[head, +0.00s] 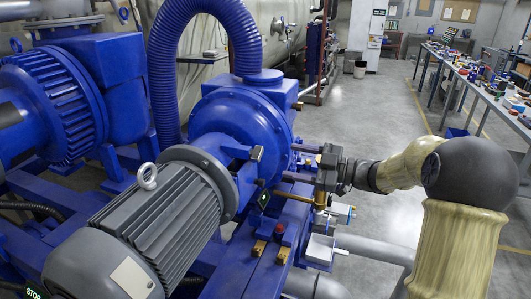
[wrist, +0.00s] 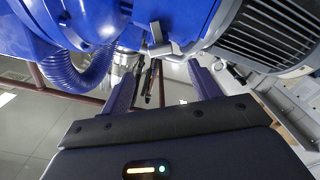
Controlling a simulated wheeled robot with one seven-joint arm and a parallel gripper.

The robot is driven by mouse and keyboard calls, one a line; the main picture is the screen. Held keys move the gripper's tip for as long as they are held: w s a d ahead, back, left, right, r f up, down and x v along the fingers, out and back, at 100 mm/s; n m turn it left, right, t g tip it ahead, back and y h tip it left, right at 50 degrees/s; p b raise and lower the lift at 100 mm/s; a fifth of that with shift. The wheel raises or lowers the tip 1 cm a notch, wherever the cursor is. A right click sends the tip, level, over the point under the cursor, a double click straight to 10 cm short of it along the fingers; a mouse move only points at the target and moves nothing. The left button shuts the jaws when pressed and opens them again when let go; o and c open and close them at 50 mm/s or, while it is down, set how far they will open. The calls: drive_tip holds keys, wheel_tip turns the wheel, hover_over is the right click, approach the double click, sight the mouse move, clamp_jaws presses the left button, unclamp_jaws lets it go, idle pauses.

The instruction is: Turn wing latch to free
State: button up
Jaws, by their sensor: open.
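My gripper (head: 290,163) is at the right side of the blue pump, its fingers pointing left toward the housing. In the wrist view my gripper (wrist: 162,70) has its two fingers spread wide, with nothing clamped between them. A small grey tab (wrist: 158,38), which may be the wing latch, lies beyond the fingertips against the blue housing, apart from them. A small dark-and-tan piece (head: 256,153) on the pump side in the head view may be the same part. I cannot tell how the latch is turned.
The blue pump housing (head: 235,120) and the grey finned motor (head: 155,225) stand close left of my gripper. Brass fittings and a red knob (head: 280,229) sit on the blue frame below. A blue ribbed hose (head: 205,20) arches above. Open floor (head: 385,110) lies behind.

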sight(262, 154)
drive_tip(key=p+x, duration=0.1)
drive_tip(key=x, duration=0.8)
drive_tip(key=c, duration=0.9)
drive_tip(key=shift+d, duration=0.1)
drive_tip(key=shift+c, duration=0.4)
